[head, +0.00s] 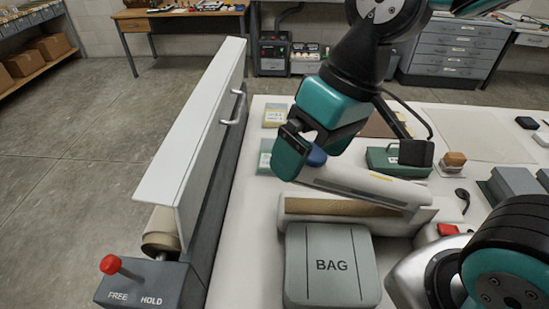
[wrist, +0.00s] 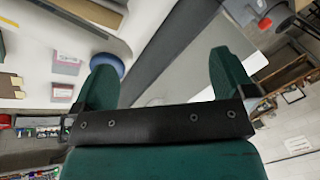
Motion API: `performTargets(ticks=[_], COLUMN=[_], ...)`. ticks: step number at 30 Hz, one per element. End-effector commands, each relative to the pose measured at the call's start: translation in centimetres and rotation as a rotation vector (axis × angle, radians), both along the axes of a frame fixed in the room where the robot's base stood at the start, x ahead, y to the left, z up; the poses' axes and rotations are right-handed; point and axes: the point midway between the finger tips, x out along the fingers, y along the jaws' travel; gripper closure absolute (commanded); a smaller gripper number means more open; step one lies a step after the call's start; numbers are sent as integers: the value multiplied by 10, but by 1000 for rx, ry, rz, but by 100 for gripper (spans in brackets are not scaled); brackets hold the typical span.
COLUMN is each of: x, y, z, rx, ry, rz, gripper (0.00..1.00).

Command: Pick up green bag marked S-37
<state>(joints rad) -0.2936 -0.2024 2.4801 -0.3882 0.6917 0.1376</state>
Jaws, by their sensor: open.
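My gripper (head: 292,150) is open and empty, held above the left part of the white table. In the wrist view my gripper (wrist: 165,72) shows both green fingers apart with nothing between them. A small green packet (head: 265,157) with a pale label lies just left of my gripper, partly hidden by it. A yellowish labelled packet (head: 275,116) lies behind it. A large grey-green pad (head: 332,280) printed BAG lies at the front. I cannot read S-37 on anything. The wrist view shows two small labelled packets, one pinkish (wrist: 67,63).
A blue round thing (head: 316,156) is right beside my gripper. A green case (head: 380,160) stands to the right. A white panel with a handle (head: 195,130) rises along the table's left edge.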

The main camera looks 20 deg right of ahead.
Motion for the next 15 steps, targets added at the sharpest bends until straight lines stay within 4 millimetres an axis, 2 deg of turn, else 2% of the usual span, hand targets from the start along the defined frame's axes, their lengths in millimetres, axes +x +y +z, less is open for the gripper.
performTargets(ticks=[5, 11, 13, 15], x=[35, 90, 113, 139], y=[-2, -12, -17, -17], z=[-11, -32, -44, -67], rx=[-35, -89, -113, -142], ry=[19, 32, 34, 7], rz=[-153, -415, -528, -604], gripper=[0, 0, 0, 0])
